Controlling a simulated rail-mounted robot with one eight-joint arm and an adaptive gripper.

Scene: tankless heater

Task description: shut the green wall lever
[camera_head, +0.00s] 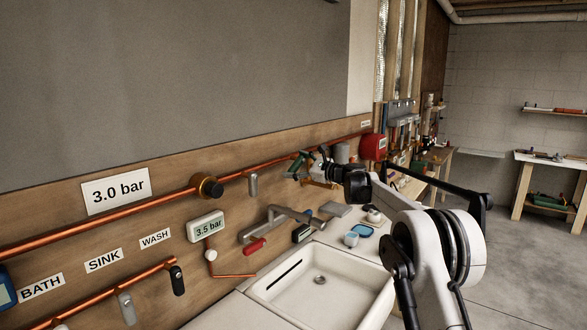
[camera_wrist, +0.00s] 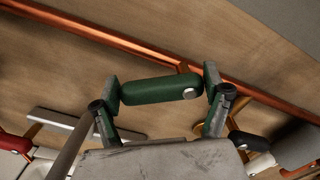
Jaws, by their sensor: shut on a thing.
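The green wall lever (camera_wrist: 150,91) sits at the copper pipe (camera_wrist: 110,38) in the wrist view, on a brass-coloured mount. It lies at an angle to the pipe. My gripper (camera_wrist: 163,88) has one finger pad at each end of the lever, closed on it. In the head view my gripper (camera_head: 307,161) reaches the wall at the far part of the upper pipe. The green lever (camera_head: 298,163) shows there only as a small dark green piece, partly hidden by my gripper.
A grey lever (camera_head: 253,185) hangs from the same pipe to the left. A red box (camera_head: 373,146) is on the wall to the right. A red-handled lever (camera_wrist: 14,143) shows at the wrist view's left edge.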

